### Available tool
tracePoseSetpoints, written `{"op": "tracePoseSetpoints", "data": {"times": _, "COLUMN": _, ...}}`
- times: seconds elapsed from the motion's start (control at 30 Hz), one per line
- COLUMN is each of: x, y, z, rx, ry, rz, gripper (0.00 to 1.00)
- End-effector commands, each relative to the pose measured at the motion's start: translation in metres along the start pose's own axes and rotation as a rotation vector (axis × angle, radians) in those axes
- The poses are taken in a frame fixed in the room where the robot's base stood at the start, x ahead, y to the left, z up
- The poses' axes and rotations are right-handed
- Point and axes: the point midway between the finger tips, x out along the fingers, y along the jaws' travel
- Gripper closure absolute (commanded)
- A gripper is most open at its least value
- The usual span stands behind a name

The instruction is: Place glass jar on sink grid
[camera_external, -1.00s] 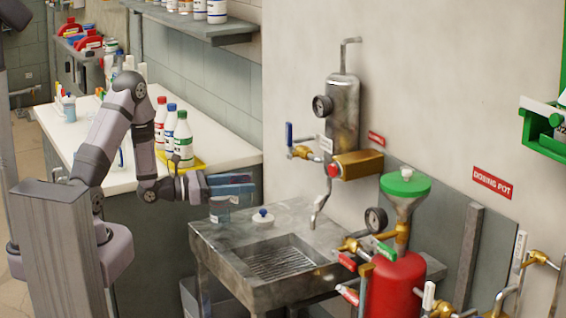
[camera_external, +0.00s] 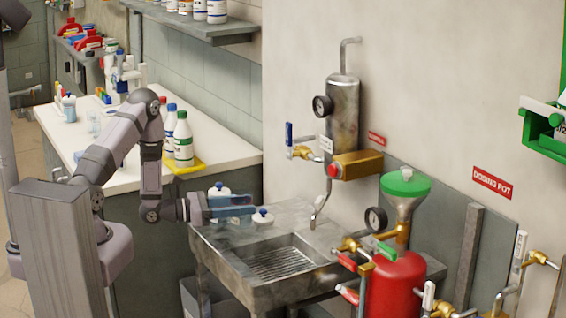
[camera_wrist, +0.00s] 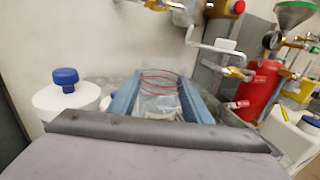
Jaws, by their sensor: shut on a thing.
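My gripper (camera_external: 236,206) reaches over the left back rim of the metal sink; its blue fingers also show in the wrist view (camera_wrist: 155,95). It is shut on the clear glass jar (camera_wrist: 160,92), which has red rings and sits between the fingers. In the external view the jar is mostly hidden by the fingers. The sink grid (camera_external: 279,262) lies in the basin, to the right of and lower than my gripper, and looks empty.
A white container with a blue cap (camera_external: 262,216) stands on the sink's back ledge, close to my fingertips. Another blue-capped container (camera_external: 219,190) stands behind my gripper. A spout (camera_external: 318,212) hangs over the sink's back. A red tank (camera_external: 392,285) stands right of the sink.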

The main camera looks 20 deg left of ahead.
Motion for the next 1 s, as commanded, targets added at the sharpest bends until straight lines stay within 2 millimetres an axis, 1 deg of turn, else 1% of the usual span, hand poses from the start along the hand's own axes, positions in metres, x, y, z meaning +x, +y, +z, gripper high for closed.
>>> {"op": "tracePoseSetpoints", "data": {"times": 0.33, "x": 0.000, "y": 0.000, "z": -0.031, "rx": -0.001, "ry": 0.001, "rz": 0.000, "gripper": 0.83}}
{"op": "tracePoseSetpoints", "data": {"times": 0.87, "x": 0.000, "y": 0.000, "z": -0.040, "rx": 0.000, "ry": -0.001, "rz": 0.000, "gripper": 0.83}}
{"op": "tracePoseSetpoints", "data": {"times": 0.9, "x": 0.000, "y": 0.000, "z": -0.039, "rx": 0.000, "ry": 0.001, "rz": 0.000, "gripper": 0.48}}
{"op": "tracePoseSetpoints", "data": {"times": 0.93, "x": 0.000, "y": 0.000, "z": -0.039, "rx": 0.000, "ry": 0.001, "rz": 0.000, "gripper": 0.41}}
{"op": "tracePoseSetpoints", "data": {"times": 0.97, "x": 0.000, "y": 0.000, "z": -0.039, "rx": 0.000, "ry": 0.001, "rz": 0.000, "gripper": 0.37}}
{"op": "tracePoseSetpoints", "data": {"times": 1.0, "x": 0.000, "y": 0.000, "z": -0.039, "rx": 0.000, "ry": 0.001, "rz": 0.000, "gripper": 0.37}}
